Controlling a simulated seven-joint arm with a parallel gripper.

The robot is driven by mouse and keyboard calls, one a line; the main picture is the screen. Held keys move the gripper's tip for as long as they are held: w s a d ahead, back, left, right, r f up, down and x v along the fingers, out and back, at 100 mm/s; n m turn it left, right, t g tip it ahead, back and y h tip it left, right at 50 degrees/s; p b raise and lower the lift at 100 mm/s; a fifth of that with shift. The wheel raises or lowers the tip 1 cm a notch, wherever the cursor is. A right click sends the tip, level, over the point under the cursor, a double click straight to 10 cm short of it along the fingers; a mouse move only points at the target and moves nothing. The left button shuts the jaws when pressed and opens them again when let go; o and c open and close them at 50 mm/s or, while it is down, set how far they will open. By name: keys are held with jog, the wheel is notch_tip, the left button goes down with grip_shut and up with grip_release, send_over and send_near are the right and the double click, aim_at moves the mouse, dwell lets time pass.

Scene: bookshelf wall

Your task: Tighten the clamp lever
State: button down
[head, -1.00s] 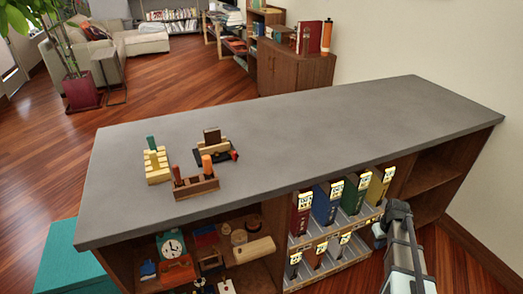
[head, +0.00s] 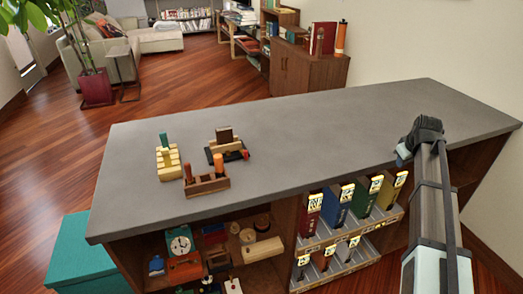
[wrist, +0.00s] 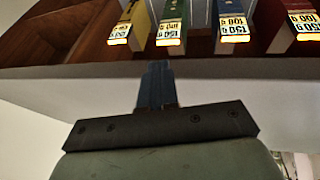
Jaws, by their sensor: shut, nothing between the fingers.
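The small clamp block (head: 226,147) sits on the left part of the grey counter, with wooden pieces on a dark base and a red tip at its right end. It is too small to tell which piece is the lever or how it is turned. My gripper (wrist: 155,70) shows in the wrist view with its fingers together and empty, in front of the counter's edge and the labelled boxes. The clamp is not in the wrist view. In the head view my arm reaches up at the right, far from the clamp; the fingertips cannot be made out there.
A yellow slotted block (head: 169,163) and a brown wooden holder (head: 207,184) with an orange peg stand close to the clamp. The grey counter (head: 320,125) is clear across its middle. Labelled boxes (head: 335,203) and small items fill the shelves below.

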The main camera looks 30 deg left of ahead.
jog(key=s+a+r+y, duration=0.1)
jog(key=s+a, duration=0.1)
jog(key=a, duration=0.4)
jog(key=s+a+r+y, duration=0.1)
jog(key=s+a+r, duration=0.1)
jog(key=a, duration=0.5)
jog(key=s+a+r+g+y, duration=0.1)
jog(key=s+a+r, duration=0.1)
jog(key=a, duration=0.4)
jog(key=shift+s+a+r+m, duration=0.25)
jog(key=shift+a+m, duration=0.05)
jog(key=shift+a, duration=0.05)
jog(key=s+a+r+g+y, duration=0.1)
jog(key=s+a+r, duration=0.2)
jog(key=s+a, duration=0.3)
jog(key=s+a+r+g+y, duration=0.1)
jog(key=s+a, duration=0.5)
jog(key=a, duration=0.6)
jog(key=shift+s+r+m+g+y, duration=0.35)
jog(key=shift+r+y, duration=0.35)
jog(key=shift+r, duration=0.25)
